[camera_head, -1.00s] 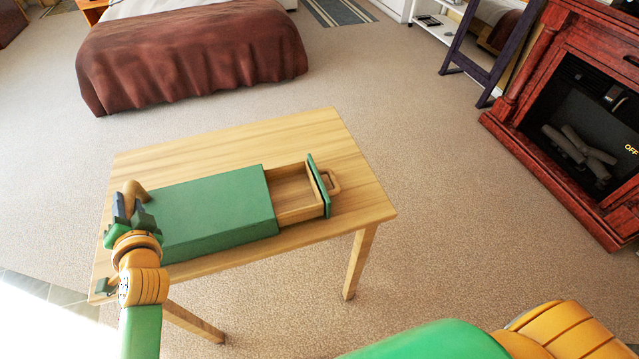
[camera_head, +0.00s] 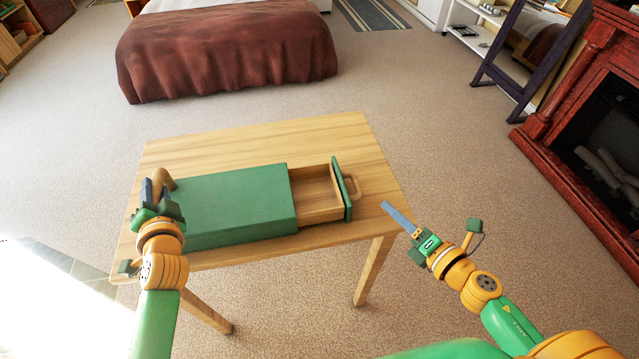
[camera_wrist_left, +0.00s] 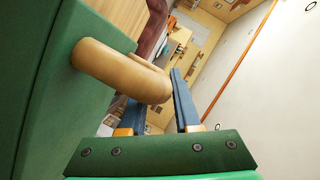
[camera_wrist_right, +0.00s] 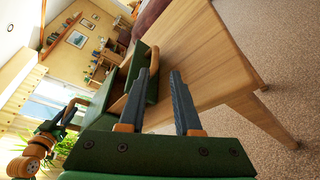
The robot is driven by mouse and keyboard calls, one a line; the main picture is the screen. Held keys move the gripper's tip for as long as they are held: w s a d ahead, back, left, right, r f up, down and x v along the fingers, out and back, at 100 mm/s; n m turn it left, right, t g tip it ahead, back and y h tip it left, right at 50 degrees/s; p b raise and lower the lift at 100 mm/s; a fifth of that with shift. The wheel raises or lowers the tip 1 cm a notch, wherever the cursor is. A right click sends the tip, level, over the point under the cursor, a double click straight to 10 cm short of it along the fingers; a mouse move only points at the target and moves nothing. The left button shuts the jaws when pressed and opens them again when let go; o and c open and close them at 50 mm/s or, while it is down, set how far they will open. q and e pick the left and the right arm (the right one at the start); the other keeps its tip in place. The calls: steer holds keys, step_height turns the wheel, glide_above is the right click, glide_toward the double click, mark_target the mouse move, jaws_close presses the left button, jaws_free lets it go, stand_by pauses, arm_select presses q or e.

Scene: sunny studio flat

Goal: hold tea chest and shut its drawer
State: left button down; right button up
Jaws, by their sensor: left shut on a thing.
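The green tea chest (camera_head: 225,205) lies on a wooden table. Its drawer (camera_head: 316,196) is pulled out at the right end, with a green front (camera_head: 341,190) and a wooden pull (camera_head: 354,184). My left gripper (camera_head: 152,190) is shut on the rounded wooden handle (camera_head: 165,181) at the chest's left end. That handle (camera_wrist_left: 115,70) passes between the fingers in the left wrist view. My right gripper (camera_head: 388,208) is empty, off the table's right edge and apart from the drawer. The right wrist view shows its two fingers (camera_wrist_right: 162,100) spread apart, the table and drawer beyond.
The table (camera_head: 265,138) has bare wood behind the chest and a narrow strip in front. A bed with a brown cover (camera_head: 225,55) stands behind. A red fireplace (camera_head: 560,130) is at the right, with open carpet between.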

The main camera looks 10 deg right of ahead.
mark_target(358, 186)
steer(key=x, duration=0.4)
steer(key=a+x, duration=0.1)
steer(key=x, duration=0.6)
steer(key=shift+w+a, duration=0.15)
steer(key=shift+a, duration=0.25)
jaws_close()
stand_by(0.7)
